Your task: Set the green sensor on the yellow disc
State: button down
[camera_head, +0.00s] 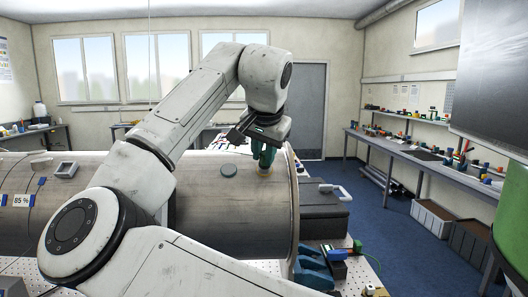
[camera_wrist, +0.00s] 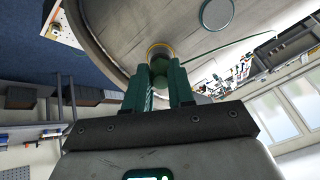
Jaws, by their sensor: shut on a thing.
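My gripper (camera_head: 265,157) reaches down over the top of a large grey pipe (camera_head: 215,205) in the head view. In the wrist view its two green fingers (camera_wrist: 168,82) are shut on the green sensor (camera_wrist: 159,68), a small rounded piece between the tips. The yellow disc (camera_head: 264,173) lies on the pipe directly under the fingertips. In the wrist view its yellow rim (camera_wrist: 151,47) shows just past the sensor, which hides part of it. I cannot tell whether the sensor touches the disc.
A grey-green round pad (camera_head: 229,170) sits on the pipe left of the yellow disc. A small square box (camera_head: 65,170) is farther left on the pipe. A thin green line (camera_wrist: 240,44) crosses the wrist view. Blue clamps (camera_head: 312,268) stand by the pipe's right end.

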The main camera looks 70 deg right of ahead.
jog(key=shift+w+d+f, duration=0.15)
jog(key=shift+d+f, duration=0.2)
jog(key=shift+f, duration=0.25)
dwell(1.1)
jog(key=shift+p, duration=0.45)
dwell(0.5)
jog(key=c, duration=0.9)
grip_release()
jog(key=shift+r, duration=0.1)
jog(key=shift+a+r, duration=0.1)
jog(key=b+v, duration=0.1)
jog(key=v, duration=0.9)
jog(key=shift+r+b, duration=0.3)
jog(key=shift+b, duration=0.05)
jog(key=shift+a, duration=0.1)
